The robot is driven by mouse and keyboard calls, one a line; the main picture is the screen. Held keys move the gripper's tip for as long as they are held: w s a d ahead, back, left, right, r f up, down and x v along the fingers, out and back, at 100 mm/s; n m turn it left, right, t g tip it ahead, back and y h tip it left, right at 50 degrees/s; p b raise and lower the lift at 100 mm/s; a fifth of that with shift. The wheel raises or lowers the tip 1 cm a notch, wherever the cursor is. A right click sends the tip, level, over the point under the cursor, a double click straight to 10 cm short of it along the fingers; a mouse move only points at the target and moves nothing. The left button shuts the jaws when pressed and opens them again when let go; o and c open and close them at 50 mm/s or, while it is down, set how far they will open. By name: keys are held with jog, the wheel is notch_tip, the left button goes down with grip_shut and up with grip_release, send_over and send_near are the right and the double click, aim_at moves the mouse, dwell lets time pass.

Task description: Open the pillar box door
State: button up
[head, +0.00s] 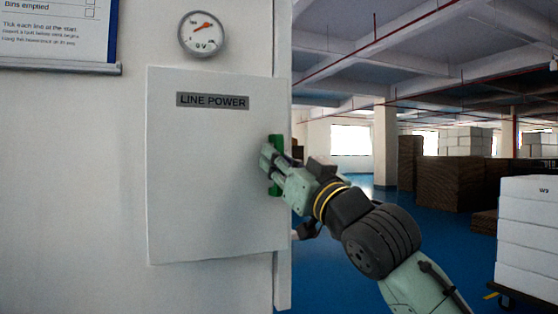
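The pillar box door (205,185) is a flat white panel labelled LINE POWER, on the white pillar left of centre. It looks closed or nearly so; its right edge hides any gap. A green handle (277,189) stands upright near the door's right edge. My gripper (267,156) is at the upper part of the handle, reaching in from the lower right. Its fingers overlap the handle, and their far side is hidden, so I cannot tell whether they are closed around it.
A round gauge (202,34) is above the door, and a notice board (60,35) is at the upper left. Stacked white boxes (526,235) stand on a cart at the right. Brown stacks (452,183) are farther back. Blue floor lies open between.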

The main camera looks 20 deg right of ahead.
grip_shut()
jog(key=shift+s, duration=0.1)
dwell(0.6)
